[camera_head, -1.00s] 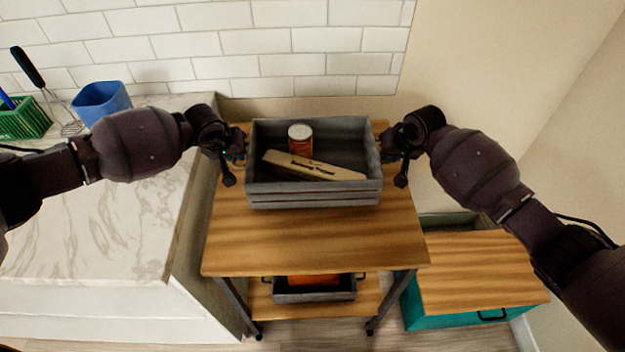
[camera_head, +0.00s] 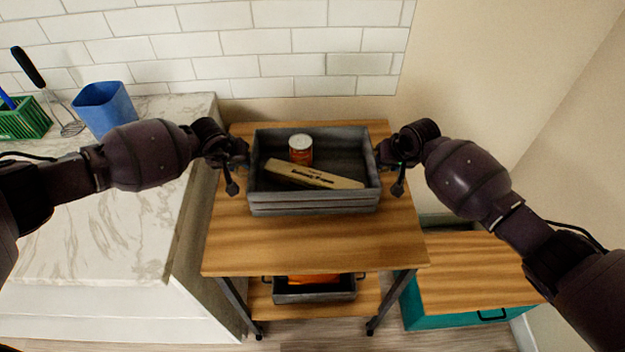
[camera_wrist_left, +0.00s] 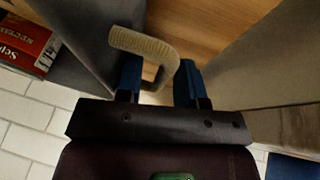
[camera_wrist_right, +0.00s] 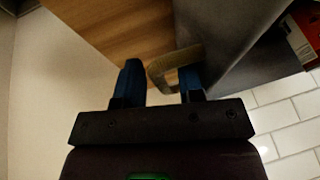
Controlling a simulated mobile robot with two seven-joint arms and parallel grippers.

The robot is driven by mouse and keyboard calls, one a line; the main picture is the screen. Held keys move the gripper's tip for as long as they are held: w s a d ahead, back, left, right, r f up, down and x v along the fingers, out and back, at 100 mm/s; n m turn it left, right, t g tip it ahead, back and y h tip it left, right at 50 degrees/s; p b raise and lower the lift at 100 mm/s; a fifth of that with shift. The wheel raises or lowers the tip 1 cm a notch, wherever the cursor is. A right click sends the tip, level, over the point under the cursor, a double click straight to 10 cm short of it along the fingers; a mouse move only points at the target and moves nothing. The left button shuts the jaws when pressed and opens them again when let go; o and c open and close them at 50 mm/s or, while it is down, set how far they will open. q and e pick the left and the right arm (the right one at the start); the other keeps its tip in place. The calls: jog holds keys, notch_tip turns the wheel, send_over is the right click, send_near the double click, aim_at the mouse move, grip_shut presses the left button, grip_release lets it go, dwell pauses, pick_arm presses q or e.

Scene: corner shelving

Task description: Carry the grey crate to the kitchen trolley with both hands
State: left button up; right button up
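The grey crate (camera_head: 315,203) is on the wooden top of the kitchen trolley (camera_head: 315,245), near its back; I see no clear gap under it. It holds a red-orange can (camera_head: 300,152) and a long tan box (camera_head: 312,175). My left gripper (camera_head: 243,158) is at its left end, my right gripper (camera_head: 385,155) at its right end. In the left wrist view the fingers (camera_wrist_left: 158,82) stand apart around a pale curved handle (camera_wrist_left: 145,45). In the right wrist view the fingers (camera_wrist_right: 162,82) also stand apart around a handle (camera_wrist_right: 175,62). The finger gaps look wider than the handles.
A marble counter (camera_head: 110,215) adjoins the trolley on the left, with a blue cup (camera_head: 104,108) and a green basket (camera_head: 22,122). A smaller grey crate (camera_head: 315,295) sits on the lower shelf. A wood-topped teal cabinet (camera_head: 475,275) stands at right. The trolley's front top is clear.

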dwell(0.5)
pick_arm(q)
jog(key=shift+s+a+r, duration=0.15)
jog(key=shift+r, duration=0.35)
jog(key=v, duration=1.1)
pick_arm(e)
jog(key=v, duration=1.2)
pick_arm(q)
jog(key=shift+s+f, duration=0.1)
